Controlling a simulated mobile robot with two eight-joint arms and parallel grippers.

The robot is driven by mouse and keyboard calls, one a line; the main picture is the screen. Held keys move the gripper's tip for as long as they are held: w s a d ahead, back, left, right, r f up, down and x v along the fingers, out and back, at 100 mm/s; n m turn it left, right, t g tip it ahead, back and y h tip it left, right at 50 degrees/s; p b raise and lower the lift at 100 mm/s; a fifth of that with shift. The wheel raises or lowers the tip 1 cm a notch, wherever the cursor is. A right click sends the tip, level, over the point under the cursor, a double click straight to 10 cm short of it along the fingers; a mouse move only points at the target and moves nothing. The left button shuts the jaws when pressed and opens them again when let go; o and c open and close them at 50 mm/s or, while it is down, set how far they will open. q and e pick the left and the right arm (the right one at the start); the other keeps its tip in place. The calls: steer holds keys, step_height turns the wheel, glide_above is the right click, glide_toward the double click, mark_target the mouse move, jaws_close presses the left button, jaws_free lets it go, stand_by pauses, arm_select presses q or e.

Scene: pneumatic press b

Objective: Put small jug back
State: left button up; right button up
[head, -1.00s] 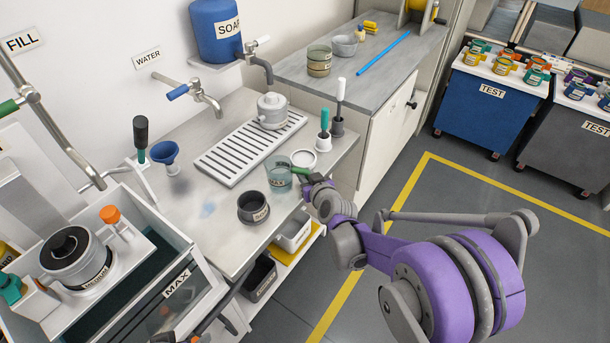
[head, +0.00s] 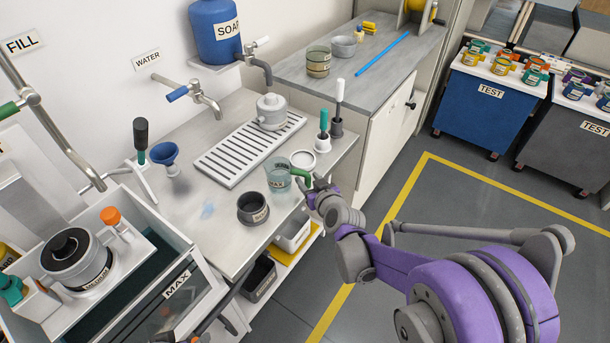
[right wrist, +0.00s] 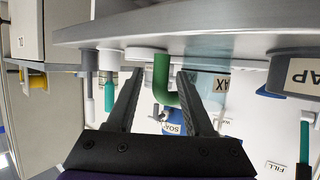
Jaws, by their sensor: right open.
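My right gripper (head: 311,188) is just in front of the handle, open and empty. In the right wrist view, which is upside down, the green handle (right wrist: 162,82) lies between the two spread fingers (right wrist: 158,88), with a gap on each side. My left gripper is not in view.
A dark grey cup (head: 253,209) stands close left of the jug, and a white round dish (head: 303,159) close behind it. Brushes (head: 323,132) in holders stand to the right. A slotted drain tray (head: 245,150) with a lidded grey pot (head: 271,111) lies behind. The floor at right is clear.

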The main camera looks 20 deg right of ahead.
steer(key=s+a+g+h+p, duration=0.1)
steer(key=s+g, duration=0.7)
steer(key=s, duration=2.4)
steer(key=shift+s+f+m+g, duration=0.3)
steer(key=shift+s+m+g, duration=0.1)
